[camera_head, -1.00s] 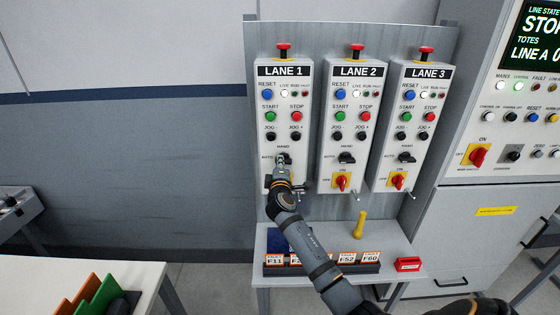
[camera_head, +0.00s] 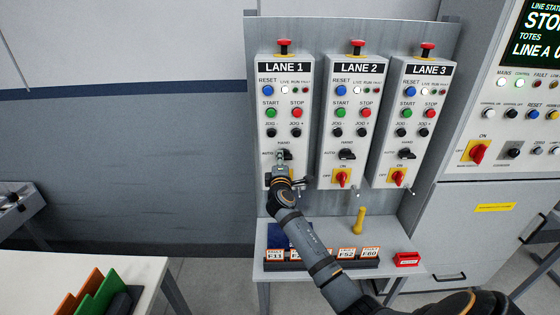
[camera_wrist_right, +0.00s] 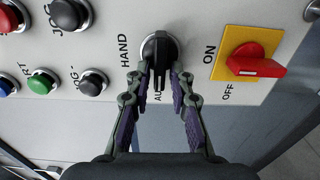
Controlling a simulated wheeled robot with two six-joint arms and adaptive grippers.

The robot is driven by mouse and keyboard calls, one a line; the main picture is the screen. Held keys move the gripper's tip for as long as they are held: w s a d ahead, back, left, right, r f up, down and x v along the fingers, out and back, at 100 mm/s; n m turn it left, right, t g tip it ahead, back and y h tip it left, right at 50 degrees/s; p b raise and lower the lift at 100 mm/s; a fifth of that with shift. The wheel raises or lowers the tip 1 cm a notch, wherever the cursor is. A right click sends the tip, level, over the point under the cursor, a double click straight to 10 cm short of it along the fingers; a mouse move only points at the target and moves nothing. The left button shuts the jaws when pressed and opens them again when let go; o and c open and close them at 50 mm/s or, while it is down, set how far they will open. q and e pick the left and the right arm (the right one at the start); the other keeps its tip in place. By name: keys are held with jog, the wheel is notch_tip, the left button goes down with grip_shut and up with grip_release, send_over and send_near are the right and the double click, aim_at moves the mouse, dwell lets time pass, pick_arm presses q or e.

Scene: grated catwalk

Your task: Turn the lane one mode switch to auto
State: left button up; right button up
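The lane one mode switch (camera_wrist_right: 160,54) is a black knob with a raised bar, below the LANE 1 buttons. In the right wrist view its bar runs down the picture toward the partly covered AUTO label; HAND is to its left. In the head view the switch (camera_head: 288,154) is partly hidden by my gripper, so its exact angle is hard to tell. My right gripper (camera_wrist_right: 162,78) is at the switch, its fingers on either side of the bar with small gaps visible; it also shows in the head view (camera_head: 282,159). My left gripper is not in view.
A red lever on a yellow plate (camera_wrist_right: 256,61) sits close beside the switch. The lane two (camera_head: 346,154) and lane three (camera_head: 405,154) mode switches are to the right. Below stands a shelf (camera_head: 262,272) with labelled tags and a yellow-handled object (camera_head: 359,221).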

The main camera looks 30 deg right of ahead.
jog(key=shift+o, duration=0.5)
jog(key=v, duration=1.2)
